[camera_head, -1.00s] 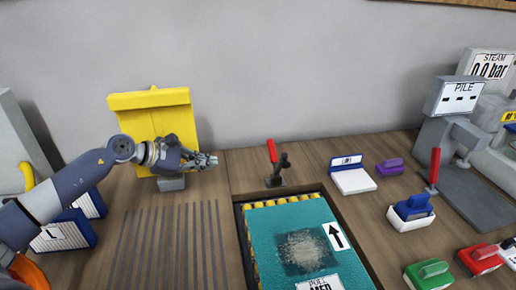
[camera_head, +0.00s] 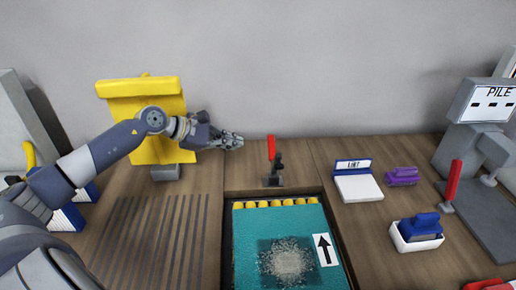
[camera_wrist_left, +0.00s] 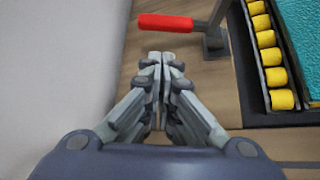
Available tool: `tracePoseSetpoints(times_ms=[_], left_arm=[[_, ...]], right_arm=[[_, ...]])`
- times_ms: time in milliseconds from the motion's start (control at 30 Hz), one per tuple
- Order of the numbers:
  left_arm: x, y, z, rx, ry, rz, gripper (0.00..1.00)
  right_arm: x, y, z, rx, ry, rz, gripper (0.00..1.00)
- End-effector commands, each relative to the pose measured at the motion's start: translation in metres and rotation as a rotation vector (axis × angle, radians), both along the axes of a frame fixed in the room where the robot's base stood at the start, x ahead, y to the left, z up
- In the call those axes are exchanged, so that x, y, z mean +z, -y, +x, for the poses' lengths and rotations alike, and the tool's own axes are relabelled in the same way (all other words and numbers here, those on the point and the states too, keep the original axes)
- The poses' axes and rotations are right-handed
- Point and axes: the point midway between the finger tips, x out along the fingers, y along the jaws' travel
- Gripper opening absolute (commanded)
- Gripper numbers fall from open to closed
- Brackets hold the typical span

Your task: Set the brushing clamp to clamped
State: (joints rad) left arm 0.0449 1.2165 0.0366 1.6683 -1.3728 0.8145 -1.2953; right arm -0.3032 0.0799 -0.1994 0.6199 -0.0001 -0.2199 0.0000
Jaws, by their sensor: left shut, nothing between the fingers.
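The brushing clamp (camera_head: 272,165) stands on the wooden bench behind the teal rug tray. Its red handle (camera_head: 271,147) points up in the head view. In the left wrist view the red handle (camera_wrist_left: 166,23) lies just beyond my fingertips, and the grey clamp base (camera_wrist_left: 215,42) is to its right. My left gripper (camera_head: 238,141) is shut and empty, to the left of the handle with a small gap. Its fingertips (camera_wrist_left: 161,58) meet in the left wrist view. The teal rug (camera_head: 290,235) lies in a dark tray with yellow rollers (camera_head: 276,203). My right gripper is out of view.
A yellow stand (camera_head: 150,150) is behind my left arm. A white lint pad (camera_head: 357,188), a purple brush (camera_head: 402,176), a blue brush in a white tray (camera_head: 417,232) and the pile gauge (camera_head: 487,105) are to the right. Dark slots (camera_head: 155,240) mark the bench at left.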

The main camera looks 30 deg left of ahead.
Motion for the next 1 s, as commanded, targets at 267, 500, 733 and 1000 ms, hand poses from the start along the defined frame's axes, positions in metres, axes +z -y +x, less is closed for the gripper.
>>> tracePoseSetpoints(times_ms=[267,500,733,1000], left_arm=[[-0.006,0.006,0.011,0.002,0.002,-0.004,0.00],[-0.023,0.022,0.036,0.000,0.002,-0.006,0.00],[-0.042,0.037,0.060,0.001,0.000,-0.005,0.00],[-0.053,0.044,0.072,-0.001,0.001,-0.001,0.00]], right_arm=[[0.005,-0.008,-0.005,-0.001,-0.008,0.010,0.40],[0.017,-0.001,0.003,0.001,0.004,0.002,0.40],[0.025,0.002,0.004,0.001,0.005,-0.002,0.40],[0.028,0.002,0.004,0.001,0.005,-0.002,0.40]])
